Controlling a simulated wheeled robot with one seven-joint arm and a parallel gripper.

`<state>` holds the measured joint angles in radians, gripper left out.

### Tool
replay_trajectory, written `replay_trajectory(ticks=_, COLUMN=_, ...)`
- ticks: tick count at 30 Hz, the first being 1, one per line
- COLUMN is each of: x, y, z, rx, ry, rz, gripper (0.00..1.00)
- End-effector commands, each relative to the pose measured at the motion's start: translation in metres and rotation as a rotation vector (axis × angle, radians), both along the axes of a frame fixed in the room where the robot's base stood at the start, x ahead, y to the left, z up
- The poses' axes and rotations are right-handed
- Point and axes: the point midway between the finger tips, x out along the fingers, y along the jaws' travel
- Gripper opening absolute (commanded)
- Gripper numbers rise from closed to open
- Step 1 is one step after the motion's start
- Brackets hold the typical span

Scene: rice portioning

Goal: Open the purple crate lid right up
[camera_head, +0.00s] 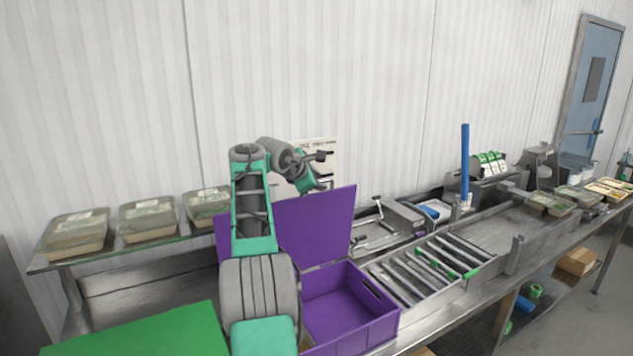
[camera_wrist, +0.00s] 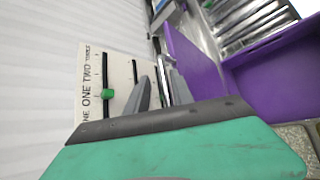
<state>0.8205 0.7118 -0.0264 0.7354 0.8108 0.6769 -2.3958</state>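The purple crate (camera_head: 382,318) stands on the bench with its open top facing up, and it also shows in the wrist view (camera_wrist: 280,80). Its purple lid (camera_head: 325,222) is raised and stands about upright at the back of the crate, leaning slightly back. The lid's edge shows in the wrist view (camera_wrist: 195,65). My gripper (camera_head: 322,156) is above and behind the lid's top edge, apart from it. In the wrist view its two grey fingers (camera_wrist: 153,80) have a gap between them, with nothing held. My arm hides the lid's left part and the crate's left side.
A white board with lettering (camera_wrist: 108,85) is on the wall behind my gripper. Lidded trays (camera_head: 148,218) stand on a shelf at left. A green board (camera_head: 150,335) lies at front left. A roller rack (camera_head: 425,270) and a blue upright post (camera_head: 465,160) are right of the crate.

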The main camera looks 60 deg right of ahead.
Motion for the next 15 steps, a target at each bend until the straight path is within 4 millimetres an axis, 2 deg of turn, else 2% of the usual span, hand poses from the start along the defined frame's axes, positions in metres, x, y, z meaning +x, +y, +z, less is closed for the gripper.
replay_trajectory(ticks=1, x=0.0, y=0.0, z=-0.006, rx=0.007, ry=0.005, rz=-0.001, gripper=0.33)
replay_trajectory(ticks=8, x=0.002, y=0.008, z=-0.002, rx=0.007, ry=0.005, rz=0.004, gripper=0.33)
replay_trajectory(ticks=15, x=0.002, y=0.05, z=0.027, rx=0.0, ry=0.0, rz=0.006, gripper=0.33)
